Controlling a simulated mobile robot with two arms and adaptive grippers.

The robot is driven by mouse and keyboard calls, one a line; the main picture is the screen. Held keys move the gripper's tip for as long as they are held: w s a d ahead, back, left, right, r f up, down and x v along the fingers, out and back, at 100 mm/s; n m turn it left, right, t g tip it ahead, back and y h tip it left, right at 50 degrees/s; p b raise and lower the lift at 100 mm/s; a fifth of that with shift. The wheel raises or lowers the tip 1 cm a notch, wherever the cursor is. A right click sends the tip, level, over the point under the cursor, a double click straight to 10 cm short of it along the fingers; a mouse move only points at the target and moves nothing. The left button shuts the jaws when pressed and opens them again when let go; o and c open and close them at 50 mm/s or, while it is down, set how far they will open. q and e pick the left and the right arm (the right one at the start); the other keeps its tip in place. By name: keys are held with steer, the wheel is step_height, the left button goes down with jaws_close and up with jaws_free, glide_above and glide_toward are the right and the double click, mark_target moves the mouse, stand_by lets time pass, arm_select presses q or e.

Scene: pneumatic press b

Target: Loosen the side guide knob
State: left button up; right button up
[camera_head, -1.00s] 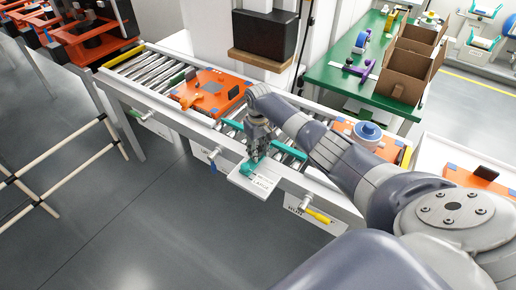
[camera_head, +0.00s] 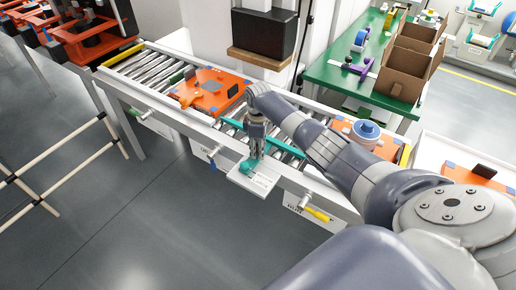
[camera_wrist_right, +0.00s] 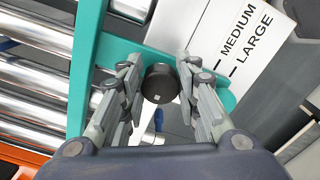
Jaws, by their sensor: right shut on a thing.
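The side guide knob (camera_wrist_right: 160,83) is a round black knob on the teal side guide (camera_wrist_right: 84,70). My right gripper (camera_wrist_right: 158,86) points down at it in the wrist view, with its two fingers on either side, shut on the knob. In the head view my right gripper (camera_head: 252,157) stands over the teal end of the guide (camera_head: 245,166), and the knob is hidden by the fingers there. A white scale plate (camera_wrist_right: 218,28) marked MEDIUM and LARGE lies under the teal arm. My left gripper is not in view.
The roller conveyor (camera_head: 150,73) carries an orange pallet (camera_head: 208,90) at left and another with a blue and white round part (camera_head: 367,131) at right. A yellow-handled lever (camera_head: 317,214) sticks out in front. A green table (camera_head: 338,75) stands behind.

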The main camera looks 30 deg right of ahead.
steer(key=shift+f+n, duration=0.15)
steer(key=shift+n, duration=0.25)
steer(key=o, duration=1.1)
steer(key=shift+r, duration=0.2)
step_height(320, 180, up, 12)
steer(key=shift+f, duration=0.15)
steer(key=shift+f, duration=0.1)
